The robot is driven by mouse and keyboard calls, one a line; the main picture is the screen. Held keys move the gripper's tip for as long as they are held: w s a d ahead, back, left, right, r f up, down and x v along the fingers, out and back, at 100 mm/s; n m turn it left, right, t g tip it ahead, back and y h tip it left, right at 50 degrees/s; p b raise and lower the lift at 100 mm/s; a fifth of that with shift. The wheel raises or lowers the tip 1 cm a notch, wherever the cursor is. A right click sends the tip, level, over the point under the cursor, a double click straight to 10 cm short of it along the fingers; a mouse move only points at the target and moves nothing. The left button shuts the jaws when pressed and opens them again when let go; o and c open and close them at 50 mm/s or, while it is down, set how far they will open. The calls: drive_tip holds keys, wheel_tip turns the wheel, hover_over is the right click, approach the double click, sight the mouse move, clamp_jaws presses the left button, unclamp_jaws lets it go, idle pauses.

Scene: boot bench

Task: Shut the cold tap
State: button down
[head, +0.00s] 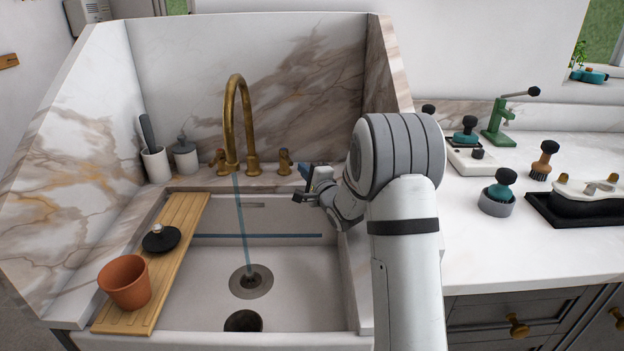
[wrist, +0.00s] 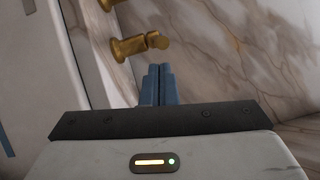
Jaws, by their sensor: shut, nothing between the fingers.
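A brass tap with a tall curved spout (head: 247,110) stands at the back of the white sink (head: 305,275). A bluish stream of water (head: 243,225) runs from it to the drain. One brass handle (head: 219,160) is left of the spout and another handle (head: 285,162) is right of it. I see no hot or cold mark. My gripper (head: 304,172) is just right of the right handle. In the wrist view its blue fingers (wrist: 158,82) are together and empty, pointing towards a brass handle (wrist: 138,45), with a small gap seeming to remain.
A wooden board (head: 180,225) across the sink's left side bears a terracotta pot (head: 125,282) and a black round object (head: 161,238). A marble backsplash (head: 300,70) rises behind the tap. Brushes and a green stand (head: 497,120) are on the right counter.

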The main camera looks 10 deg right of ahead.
sight(287, 158)
drive_tip(key=shift+x, duration=1.45)
drive_tip(key=shift+a, duration=0.1)
drive_tip(key=shift+s+a+f+b, duration=0.15)
drive_tip(key=shift+a+b, duration=0.2)
drive_tip(key=shift+a, duration=0.2)
drive_tip(key=shift+s+a+r+b, duration=0.15)
drive_tip(key=shift+a+b, duration=0.15)
drive_tip(key=shift+a, duration=0.6)
